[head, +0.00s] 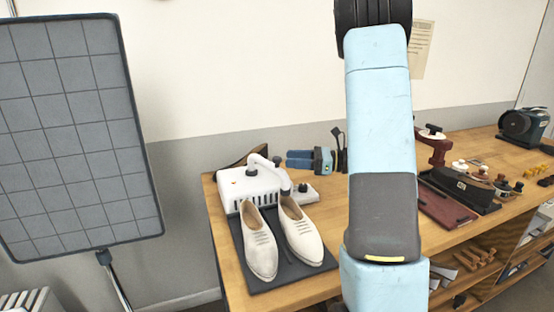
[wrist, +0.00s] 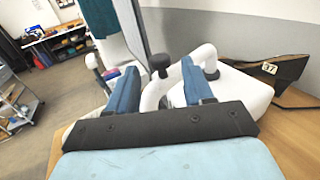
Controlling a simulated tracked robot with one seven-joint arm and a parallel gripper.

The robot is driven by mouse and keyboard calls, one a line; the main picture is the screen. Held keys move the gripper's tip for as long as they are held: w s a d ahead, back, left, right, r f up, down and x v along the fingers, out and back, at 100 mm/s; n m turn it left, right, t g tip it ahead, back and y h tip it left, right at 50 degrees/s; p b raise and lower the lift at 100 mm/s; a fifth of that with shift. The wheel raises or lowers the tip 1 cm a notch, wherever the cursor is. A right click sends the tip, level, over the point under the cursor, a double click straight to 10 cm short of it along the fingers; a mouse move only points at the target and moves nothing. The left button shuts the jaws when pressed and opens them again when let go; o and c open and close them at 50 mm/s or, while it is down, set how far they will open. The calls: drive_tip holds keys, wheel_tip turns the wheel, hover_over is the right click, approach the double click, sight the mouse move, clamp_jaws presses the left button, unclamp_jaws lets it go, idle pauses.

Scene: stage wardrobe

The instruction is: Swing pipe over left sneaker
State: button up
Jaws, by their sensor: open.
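Two off-white sneakers stand side by side on a dark mat (head: 268,282), the left sneaker (head: 258,246) and the right sneaker (head: 300,232). Behind them is a white dryer box (head: 232,190) with a curved white pipe (head: 264,160). The pipe's end hangs by the heel of the right sneaker, not over the left one. My gripper (head: 290,160) is open behind the box, its blue fingers pointing left towards the pipe. In the wrist view my gripper (wrist: 158,90) has the pipe (wrist: 150,97) showing between its fingers; contact cannot be told.
A grey gridded panel (head: 75,130) stands left of the wooden table (head: 225,262). A red press (head: 432,148) and a dark red case (head: 450,200) are on the table to the right. A dark wedge (wrist: 285,68) sits behind the dryer box in the wrist view.

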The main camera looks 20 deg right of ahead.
sight(277, 157)
drive_tip(key=x, duration=0.5)
drive_tip(key=shift+w+a, duration=0.15)
drive_tip(key=shift+a, duration=0.2)
drive_tip(key=shift+c, duration=0.4)
clamp_jaws()
